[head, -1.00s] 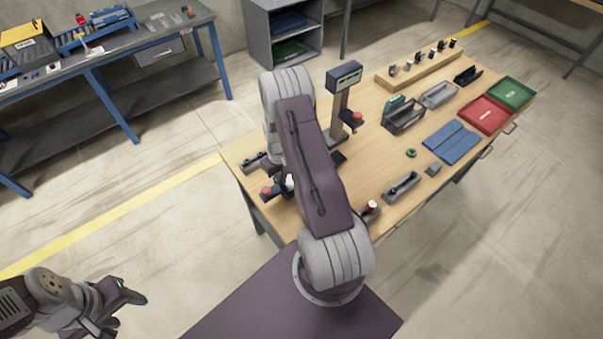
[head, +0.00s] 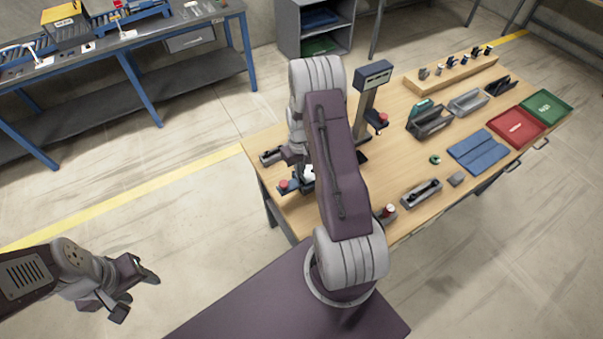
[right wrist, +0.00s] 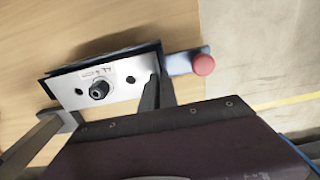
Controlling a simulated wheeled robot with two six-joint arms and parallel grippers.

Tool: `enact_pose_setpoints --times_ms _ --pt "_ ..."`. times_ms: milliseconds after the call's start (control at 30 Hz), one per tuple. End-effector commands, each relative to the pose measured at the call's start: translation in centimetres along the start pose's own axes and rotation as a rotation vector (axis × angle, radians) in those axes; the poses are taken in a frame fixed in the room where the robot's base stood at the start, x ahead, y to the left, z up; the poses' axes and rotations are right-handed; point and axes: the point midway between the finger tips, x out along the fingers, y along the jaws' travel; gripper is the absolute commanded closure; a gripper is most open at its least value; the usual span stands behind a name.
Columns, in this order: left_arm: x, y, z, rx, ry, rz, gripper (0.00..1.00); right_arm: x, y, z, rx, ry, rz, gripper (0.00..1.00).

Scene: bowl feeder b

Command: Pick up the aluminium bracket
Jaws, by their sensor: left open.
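The aluminium bracket (right wrist: 122,74) shows in the right wrist view as a pale metal plate with dark holes and a dark round fitting (right wrist: 99,89) on it. It lies at a dark fixture (right wrist: 105,58) on the wooden table. My right gripper (right wrist: 112,103) has its fingers wide apart, one near each end of the plate; I cannot tell whether they touch it. In the head view my right arm partly hides this spot, and a small white patch (head: 309,172) shows there. My left gripper (head: 139,297) is open and empty over the floor at lower left.
A red knob (right wrist: 203,65) on a blue part sits beside the bracket.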

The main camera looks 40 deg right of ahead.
Motion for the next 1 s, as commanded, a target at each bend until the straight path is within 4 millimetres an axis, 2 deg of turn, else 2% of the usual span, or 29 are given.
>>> enact_pose_setpoints --times_ms 167,367,800,1000 --pt "1.0 0.0 0.1 0.000 0.000 0.000 0.49 -1.7 0.0 -0.1 0.000 0.004 0.001 1.00" --pt "1.8 0.0 0.2 0.000 0.000 0.000 0.49 -3.0 2.1 1.4 0.004 0.003 0.001 1.00" --pt "4.2 -0.1 0.4 0.000 0.000 0.000 0.49 -7.8 8.6 5.8 0.003 0.004 0.003 1.00" --pt "4.4 -0.1 0.5 0.000 0.000 0.000 0.49 -8.7 9.6 6.6 0.001 0.002 0.001 1.00"
